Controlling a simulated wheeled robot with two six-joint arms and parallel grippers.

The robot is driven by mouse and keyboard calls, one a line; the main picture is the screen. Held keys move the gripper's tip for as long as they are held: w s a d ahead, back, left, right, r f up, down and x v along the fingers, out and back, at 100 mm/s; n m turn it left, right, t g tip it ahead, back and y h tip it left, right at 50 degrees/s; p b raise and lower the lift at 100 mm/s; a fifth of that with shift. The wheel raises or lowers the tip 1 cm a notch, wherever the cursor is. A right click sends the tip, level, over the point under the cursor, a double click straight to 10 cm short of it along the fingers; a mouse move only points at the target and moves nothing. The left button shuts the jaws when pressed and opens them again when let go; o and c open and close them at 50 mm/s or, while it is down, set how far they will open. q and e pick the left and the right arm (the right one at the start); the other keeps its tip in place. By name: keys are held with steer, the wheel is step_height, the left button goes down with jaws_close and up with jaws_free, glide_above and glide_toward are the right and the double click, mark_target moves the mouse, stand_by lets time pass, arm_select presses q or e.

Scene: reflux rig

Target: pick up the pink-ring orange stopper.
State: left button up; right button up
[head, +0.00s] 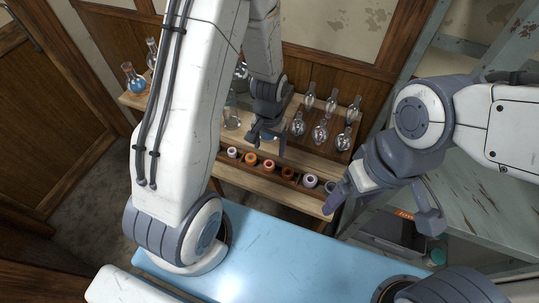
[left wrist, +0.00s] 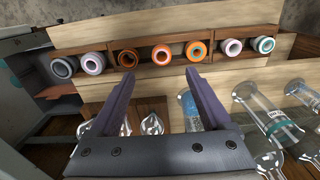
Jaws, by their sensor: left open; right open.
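A row of ring-shaped stoppers sits in a wooden rack (head: 225,167). Three are orange. The middle orange stopper (head: 269,166) seems to have a pale pinkish ring in the left wrist view (left wrist: 162,54), though the tint is hard to tell. Another orange stopper is on either side of it, one (left wrist: 128,58) to the left and one (left wrist: 196,50) to the right in that view. My left gripper (head: 266,141) is open and empty, above and apart from the row, its fingers pointing toward the middle stopper. My right gripper (head: 383,208) is open and empty, right of the rack.
Pale and grey stoppers flank the orange ones, including a teal-ringed one (left wrist: 263,44). Several glass bulbs (head: 320,132) stand on a board behind the row. A flask with blue liquid (head: 134,82) stands at the far left. A metal shelf frame (head: 475,45) is on the right.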

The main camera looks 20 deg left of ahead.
arm_select(q)
steer(key=b, duration=0.5)
glide_above(269, 164)
steer(key=s, duration=0.1)
steer(key=f, duration=0.6)
steer(key=shift+a+f, duration=0.1)
steer(key=shift+a, duration=0.1)
steer(key=f+b, duration=0.4)
steer(key=f, duration=0.1)
steer(key=shift+w+d+f+b, duration=0.1)
steer(key=shift+d+b, duration=0.2)
steer(key=shift+d, duration=0.05)
steer(key=c, duration=1.2)
